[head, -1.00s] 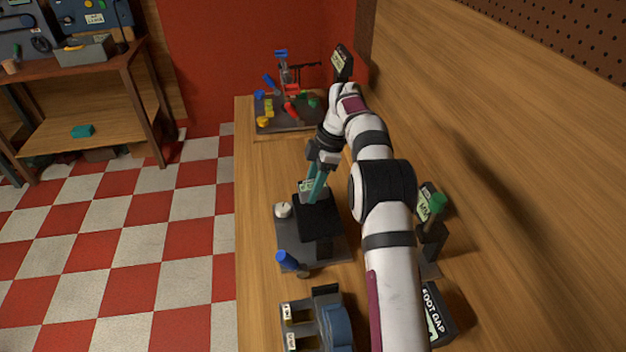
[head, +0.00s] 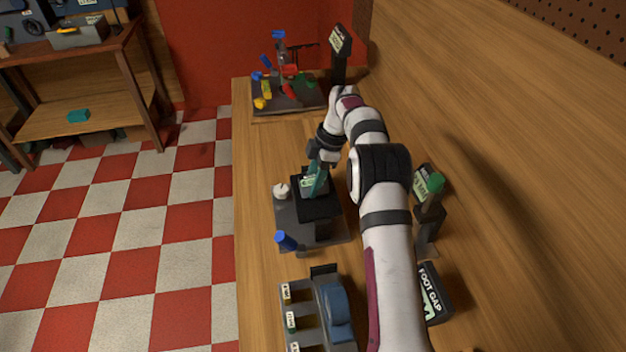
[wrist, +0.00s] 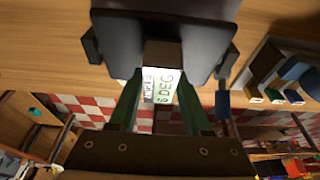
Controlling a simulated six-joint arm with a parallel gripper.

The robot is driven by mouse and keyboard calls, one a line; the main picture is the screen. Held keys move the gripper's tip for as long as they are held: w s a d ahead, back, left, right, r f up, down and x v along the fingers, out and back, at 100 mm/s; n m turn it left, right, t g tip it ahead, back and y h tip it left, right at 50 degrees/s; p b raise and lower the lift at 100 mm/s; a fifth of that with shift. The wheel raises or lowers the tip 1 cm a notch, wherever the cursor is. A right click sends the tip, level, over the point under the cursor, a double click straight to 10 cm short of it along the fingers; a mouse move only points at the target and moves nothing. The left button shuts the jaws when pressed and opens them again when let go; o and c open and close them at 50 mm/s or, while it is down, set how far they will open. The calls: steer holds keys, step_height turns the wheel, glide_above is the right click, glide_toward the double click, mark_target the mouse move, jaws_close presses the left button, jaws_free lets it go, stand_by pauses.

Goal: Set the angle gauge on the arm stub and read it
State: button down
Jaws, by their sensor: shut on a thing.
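My gripper (head: 316,190) is over the near-middle of the bench, its teal fingers pointing down. It is shut on the angle gauge, whose white and green face (wrist: 163,86) with "DEG" shows between the fingers in the wrist view. In the head view the gauge's face (head: 308,182) shows beside the fingers, at the far edge of a black block (head: 315,207). The block stands on a grey base plate (head: 288,216). I cannot tell whether the gauge touches the block. The arm stub cannot be made out for certain.
The grey plate carries a white knob (head: 280,191) and a blue handle (head: 285,240). A labelled rack (head: 296,312) stands nearer. A green-topped stand (head: 431,200) and "FOOT GAP" display (head: 433,296) are right of my arm. A board with coloured parts (head: 282,104) lies at the far end.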

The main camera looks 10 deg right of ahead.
steer(key=shift+f, duration=0.1)
steer(key=shift+c, duration=1.4)
jaws_free()
steer(key=v, duration=1.1)
steer(key=s+a+r+m+h, duration=0.1)
steer(key=s+a+r+m, duration=0.2)
steer(key=s+r+m, duration=0.45)
steer(key=s+a+r+m, duration=0.3)
steer(key=s+m, duration=0.1)
steer(key=s, duration=0.6)
steer(key=s+f+m, duration=0.3)
steer(key=s+m, duration=0.1)
steer(key=s, duration=0.4)
steer(key=s+a+f+m, duration=0.1)
steer(key=s+f+m, duration=0.1)
steer(key=s+m, duration=0.2)
steer(key=s+a+f+m, duration=0.1)
steer(key=s+f+m, duration=0.2)
steer(key=s, duration=0.8)
steer(key=shift+s+f+m+h, duration=0.3)
steer(key=shift+s+m, duration=0.05)
steer(key=shift+m, duration=0.2)
